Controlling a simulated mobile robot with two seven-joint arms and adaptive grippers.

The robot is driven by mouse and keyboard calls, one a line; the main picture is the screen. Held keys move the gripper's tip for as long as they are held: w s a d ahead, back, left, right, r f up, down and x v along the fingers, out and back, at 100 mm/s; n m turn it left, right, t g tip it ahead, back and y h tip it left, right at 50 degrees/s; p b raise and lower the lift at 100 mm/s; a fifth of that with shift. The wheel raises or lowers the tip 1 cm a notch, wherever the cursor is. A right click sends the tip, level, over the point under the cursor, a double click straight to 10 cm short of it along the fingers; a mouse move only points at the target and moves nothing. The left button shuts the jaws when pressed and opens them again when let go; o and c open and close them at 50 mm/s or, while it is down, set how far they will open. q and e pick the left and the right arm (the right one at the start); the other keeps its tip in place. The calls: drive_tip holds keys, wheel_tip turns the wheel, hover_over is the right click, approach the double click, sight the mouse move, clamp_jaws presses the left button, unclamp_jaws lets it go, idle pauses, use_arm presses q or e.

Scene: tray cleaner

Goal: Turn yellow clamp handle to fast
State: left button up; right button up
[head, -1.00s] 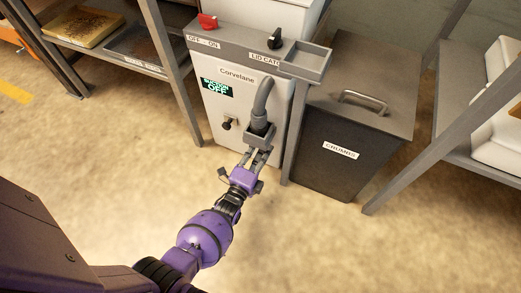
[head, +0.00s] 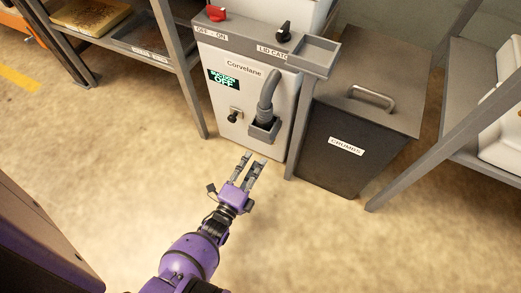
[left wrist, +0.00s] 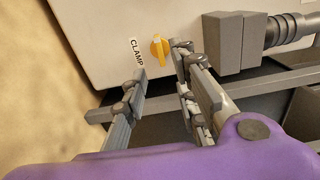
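The yellow clamp handle (left wrist: 159,49) shows in the left wrist view on the pale machine wall, right beside the CLAMP label (left wrist: 136,51). It stands roughly upright in that picture, beyond my fingertips. I cannot make out the yellow handle in the head view. My left gripper (head: 254,166) is open and empty in front of the machine (head: 212,98), low and apart from it. Its two fingers also show in the left wrist view (left wrist: 160,75), with the handle seen between them. My right gripper is not in view.
A grey hose (head: 267,92) runs into a grey block (head: 264,131) on the machine front. A dark knob (head: 233,117) sits to its left. A dark CRUMBS bin (head: 345,147) stands to the right. The floor in front is clear.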

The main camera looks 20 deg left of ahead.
use_arm(q)
drive_tip(key=shift+s, duration=1.5)
